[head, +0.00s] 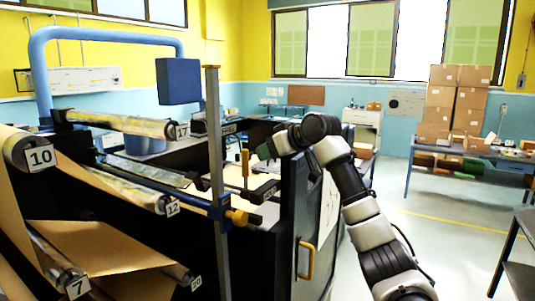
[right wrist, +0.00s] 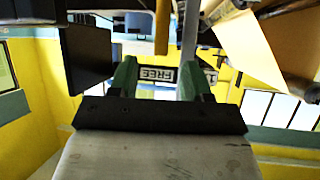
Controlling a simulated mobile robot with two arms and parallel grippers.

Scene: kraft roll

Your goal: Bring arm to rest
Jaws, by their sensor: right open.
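My right arm (head: 365,215) comes in from the lower right of the head view, rises, and bends over to the left at its top. My right gripper (head: 264,151) is at its end, by the upper edge of the machine's dark side panel; its fingers are small and dark there. In the right wrist view the right gripper (right wrist: 159,78) shows two green fingers spread apart with nothing between them. A small sign reading FREE (right wrist: 157,74) shows upside down beyond the fingers. My left arm and gripper are not in view.
The dark machine carries rolls with number tags 10 (head: 40,156), 12 (head: 172,208) and 17 (head: 182,130). A grey upright post (head: 214,170) and a yellow clamp handle (head: 245,165) stand left of my gripper. Stacked cartons (head: 455,95) stand at the back right. Floor (head: 440,240) right of my arm is clear.

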